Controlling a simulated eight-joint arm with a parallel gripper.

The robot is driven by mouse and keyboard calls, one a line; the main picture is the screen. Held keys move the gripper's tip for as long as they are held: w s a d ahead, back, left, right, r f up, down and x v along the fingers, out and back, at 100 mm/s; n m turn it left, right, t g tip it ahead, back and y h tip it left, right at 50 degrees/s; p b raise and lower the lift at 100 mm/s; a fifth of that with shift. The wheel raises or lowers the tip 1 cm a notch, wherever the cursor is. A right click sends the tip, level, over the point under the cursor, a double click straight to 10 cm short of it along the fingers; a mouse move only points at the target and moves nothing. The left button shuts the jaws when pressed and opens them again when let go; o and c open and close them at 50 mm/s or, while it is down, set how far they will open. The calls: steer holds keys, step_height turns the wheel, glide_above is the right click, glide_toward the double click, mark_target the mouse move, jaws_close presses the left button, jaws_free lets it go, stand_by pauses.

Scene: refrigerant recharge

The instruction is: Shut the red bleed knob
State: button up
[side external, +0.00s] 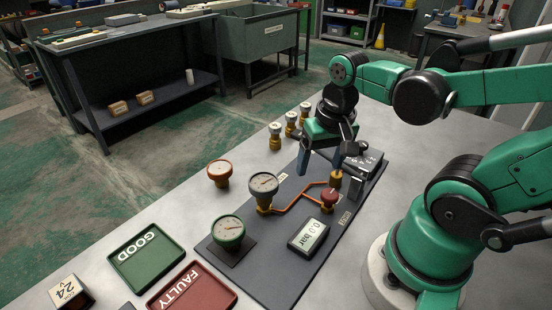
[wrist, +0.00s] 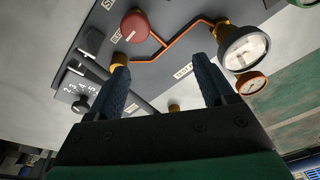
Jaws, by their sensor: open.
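The red bleed knob (side external: 329,195) stands on the dark panel (side external: 283,275), at the end of the orange pipe. In the wrist view the red knob (wrist: 136,25) is beyond the fingertips, toward the upper left. My gripper (side external: 320,165) is open and empty, above the panel and behind the knob in the side view. In the wrist view my gripper (wrist: 160,70) has nothing between its two blue fingers, and the knob is apart from both. A brass fitting (side external: 336,180) sits just below one finger in the side view.
A dial gauge (side external: 264,185) joins the orange pipe. A pressure display (side external: 308,235) lies in front of the knob. A black numbered selector (wrist: 84,103) is near the left finger.

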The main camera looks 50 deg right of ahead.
mark_target(330, 194)
steer(key=shift+s+d+f+m+g, duration=0.2)
steer(key=shift+s+d+m+g, duration=0.05)
steer(key=shift+s+m+g, duration=0.25)
steer(key=shift+s+d+f+m+g, duration=0.2)
steer(key=shift+s+m+g, duration=0.2)
steer(key=shift+s+m, duration=0.2)
steer(key=shift+f, duration=2.7)
jaws_close()
